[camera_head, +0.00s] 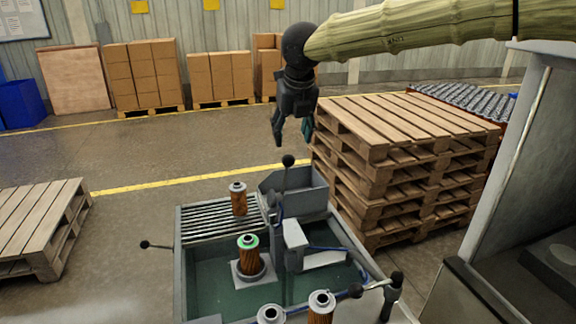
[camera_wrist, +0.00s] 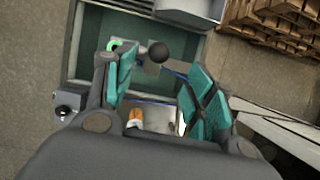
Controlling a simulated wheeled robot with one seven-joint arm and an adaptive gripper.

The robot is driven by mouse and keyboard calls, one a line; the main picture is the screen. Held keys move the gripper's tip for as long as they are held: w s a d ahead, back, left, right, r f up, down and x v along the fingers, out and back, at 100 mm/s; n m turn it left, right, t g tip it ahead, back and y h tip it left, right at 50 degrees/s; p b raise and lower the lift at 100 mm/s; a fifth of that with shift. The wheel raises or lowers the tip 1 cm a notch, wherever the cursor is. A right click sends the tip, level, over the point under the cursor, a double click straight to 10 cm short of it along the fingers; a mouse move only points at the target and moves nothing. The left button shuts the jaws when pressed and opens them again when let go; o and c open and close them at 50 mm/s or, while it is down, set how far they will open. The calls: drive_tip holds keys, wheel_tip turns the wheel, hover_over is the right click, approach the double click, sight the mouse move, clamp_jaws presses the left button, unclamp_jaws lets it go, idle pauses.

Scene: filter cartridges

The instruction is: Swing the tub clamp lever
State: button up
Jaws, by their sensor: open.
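An upright lever with a black ball knob (camera_head: 288,160) stands at the tub (camera_head: 181,262). I cannot tell for sure that it is the clamp lever. My gripper (camera_head: 293,138) hangs open and empty just above this knob, fingers pointing down. In the wrist view, a black ball (camera_wrist: 157,51) shows between the teal fingertips of my gripper (camera_wrist: 157,72), apart from both; its rod is mostly hidden. Another black-knobbed lever (camera_head: 146,244) sticks out from the tub's left side. A cartridge with a green ring (camera_head: 248,258) stands upright on a seat inside the tub.
One cartridge (camera_head: 238,200) stands on the slatted rack (camera_head: 205,226). Two more cartridges (camera_head: 320,307) stand at the near edge. A grey bin (camera_head: 305,187) adjoins the tub's far side. Stacked pallets (camera_head: 375,175) rise close on the right. Floor to the left is partly open.

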sight(289, 155)
drive_tip(key=p+x, duration=0.2)
drive_tip(key=x, duration=0.8)
drive_tip(key=shift+w+f+p, duration=0.1)
drive_tip(key=shift+f+p, duration=0.15)
drive_tip(key=shift+p, duration=0.15)
clamp_jaws()
